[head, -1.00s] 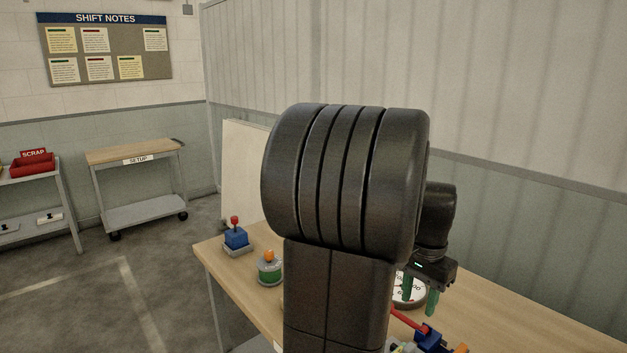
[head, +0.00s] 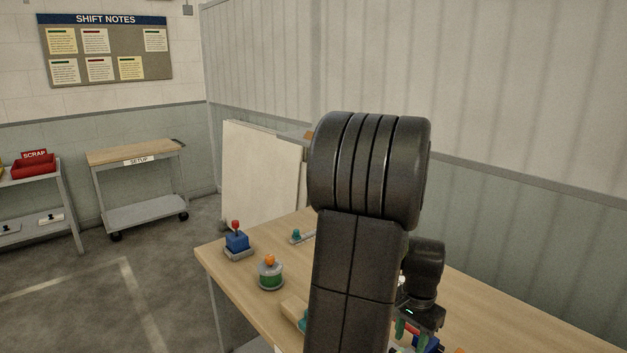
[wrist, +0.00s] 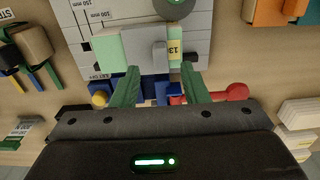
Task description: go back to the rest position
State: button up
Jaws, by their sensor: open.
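My gripper (head: 411,330) is low over the right part of the wooden bench in the head view, partly hidden by my own arm. In the wrist view its two green fingers (wrist: 160,82) stand apart with a gap between them. A grey plate with millimetre marks (wrist: 97,22) lies beyond the fingertips. A pale green and grey part (wrist: 143,47) sits on it, just ahead of the gap. I cannot tell whether the fingers touch anything. Blue parts and a red-ended lever (wrist: 237,91) show behind the fingers.
On the bench (head: 242,277) stand a blue block with a red knob (head: 237,241) and a green-banded button with an orange top (head: 270,272). A brown block (wrist: 30,45) and orange parts (wrist: 275,10) flank the plate.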

notch_tip(320, 180, up, 5)
jog(key=p, duration=0.3)
jog(key=shift+r, duration=0.1)
